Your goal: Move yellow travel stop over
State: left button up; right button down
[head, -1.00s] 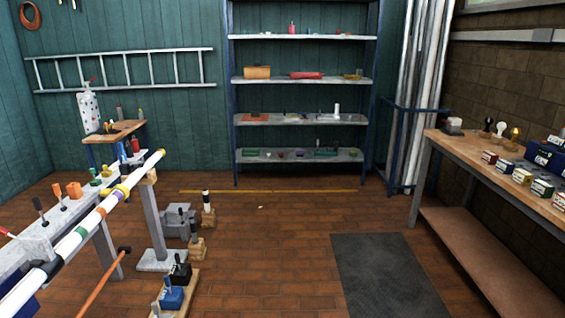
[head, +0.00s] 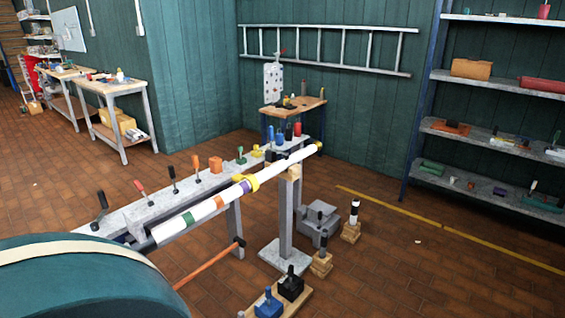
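A white mast (head: 205,210) with green, orange and purple bands lies slantwise, resting near its far part on a grey stand with a wooden top (head: 285,188). A yellow collar (head: 252,182), which looks like the travel stop, is around the mast between the purple band and the stand. A small yellow block beside it seems part of it. The mast's far tip has a yellow end (head: 319,147). Neither of my grippers is in view.
A narrow grey bench (head: 150,208) with several upright-handled tools runs behind the mast. A large rounded teal shape (head: 75,285) fills the bottom left corner. Blocks holding tools (head: 290,287) stand on the floor in front.

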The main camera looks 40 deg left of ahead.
aim_at(239, 178)
jog(key=i+u, duration=0.3)
jog(key=i, duration=0.5)
jog(key=i+l+u, duration=0.25)
jog(key=i, duration=0.5)
